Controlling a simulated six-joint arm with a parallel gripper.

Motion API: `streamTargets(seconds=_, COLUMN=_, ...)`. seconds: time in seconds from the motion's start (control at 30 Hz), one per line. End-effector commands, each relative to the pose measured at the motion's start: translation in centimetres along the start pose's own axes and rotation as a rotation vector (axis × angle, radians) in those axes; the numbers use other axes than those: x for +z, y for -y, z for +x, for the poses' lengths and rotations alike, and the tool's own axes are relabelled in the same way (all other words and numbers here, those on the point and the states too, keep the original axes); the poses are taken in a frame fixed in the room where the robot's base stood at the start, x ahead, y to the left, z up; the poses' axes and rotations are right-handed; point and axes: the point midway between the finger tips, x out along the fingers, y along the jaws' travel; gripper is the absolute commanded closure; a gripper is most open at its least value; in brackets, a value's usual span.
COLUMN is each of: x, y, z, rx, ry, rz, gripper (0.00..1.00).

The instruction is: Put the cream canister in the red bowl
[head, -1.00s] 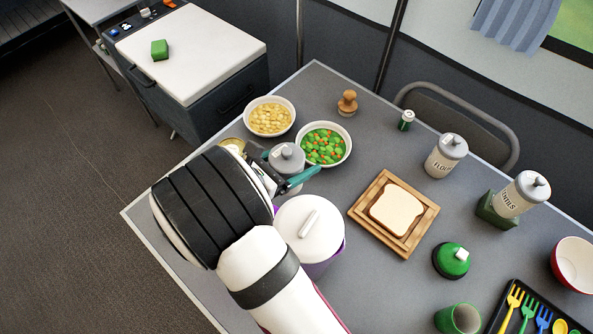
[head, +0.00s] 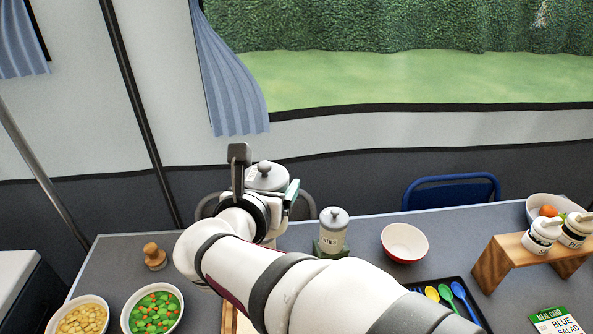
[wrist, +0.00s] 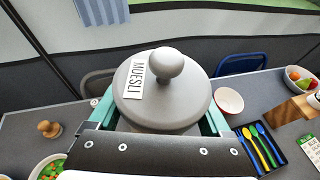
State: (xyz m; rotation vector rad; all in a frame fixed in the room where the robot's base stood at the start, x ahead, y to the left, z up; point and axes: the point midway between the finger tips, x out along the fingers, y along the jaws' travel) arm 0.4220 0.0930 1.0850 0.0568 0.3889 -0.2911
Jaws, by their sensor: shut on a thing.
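My gripper (head: 265,192) is shut on a canister (head: 267,174) and holds it up above the table, near its far edge. The canister has a grey lid with a round knob, and in the wrist view the lid (wrist: 150,95) carries a "MUESLI" label. The canister's body is mostly hidden by the gripper, so its colour is hard to tell. The red bowl (head: 405,245) is red outside and white inside. It stands on the table to the right of my gripper and looks empty. It also shows in the wrist view (wrist: 229,101).
A lidded canister (head: 333,232) on a green stand is between my gripper and the bowl. A cutlery tray (head: 478,318) and a wooden rack with jars (head: 503,262) are on the right. Food bowls (head: 153,308) and a wooden stamp (head: 154,257) are left.

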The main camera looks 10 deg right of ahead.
Motion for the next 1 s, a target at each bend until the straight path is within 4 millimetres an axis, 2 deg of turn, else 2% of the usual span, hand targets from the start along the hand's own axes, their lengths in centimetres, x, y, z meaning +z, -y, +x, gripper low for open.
streamTargets(seconds=0.03, x=2.0, y=3.4, z=0.5, rx=-0.033, ry=0.006, rz=0.022, gripper=0.81)
streamTargets(seconds=0.1, x=3.8, y=7.9, z=1.5, rx=-0.089, ry=0.004, rz=0.041, gripper=0.81)
streamTargets(seconds=0.17, x=4.4, y=11.7, z=3.0, rx=-0.162, ry=-0.001, rz=0.067, gripper=0.81)
streamTargets(seconds=0.23, x=4.0, y=16.0, z=5.6, rx=-0.266, ry=-0.007, rz=0.104, gripper=0.81)
streamTargets(seconds=0.33, x=2.0, y=22.0, z=9.6, rx=-0.42, ry=-0.012, rz=0.166, gripper=0.81)
streamTargets(seconds=0.4, x=0.0, y=26.2, z=12.1, rx=-0.521, ry=-0.012, rz=0.209, gripper=0.81)
streamTargets(seconds=0.5, x=-3.4, y=31.9, z=14.9, rx=-0.642, ry=-0.012, rz=0.261, gripper=0.81)
streamTargets(seconds=0.6, x=-6.6, y=36.5, z=16.6, rx=-0.728, ry=-0.007, rz=0.3, gripper=0.81)
streamTargets(seconds=0.7, x=-9.0, y=39.5, z=17.4, rx=-0.781, ry=-0.005, rz=0.323, gripper=0.81)
streamTargets(seconds=0.8, x=-10.4, y=41.0, z=17.8, rx=-0.807, ry=-0.003, rz=0.336, gripper=0.81)
streamTargets(seconds=0.87, x=-10.9, y=41.1, z=18.3, rx=-0.813, ry=-0.001, rz=0.339, gripper=0.81)
streamTargets(seconds=1.0, x=-12.2, y=38.3, z=21.6, rx=-0.811, ry=-0.001, rz=0.339, gripper=0.81)
